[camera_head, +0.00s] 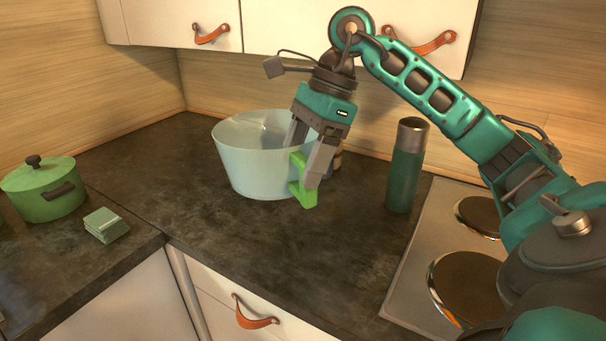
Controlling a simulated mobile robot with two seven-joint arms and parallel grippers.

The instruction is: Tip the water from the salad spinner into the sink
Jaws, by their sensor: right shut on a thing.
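The salad spinner bowl (250,165) is pale, wide and translucent, with a bright green handle (309,197) on its right side. It is at the back of the dark counter, roughly upright; I cannot tell whether its base touches the counter. Something clear shows inside it, but I cannot make out the water level. My right gripper (303,160) reaches down from above and is shut on the green handle at the bowl's right side. My left gripper is not in view. No sink shows in this view.
A dark green bottle (406,170) stands right of the bowl, and a small jar (336,162) is partly hidden behind my gripper. A green pot (45,192) and folded cloths (106,225) are at left. The front counter is clear.

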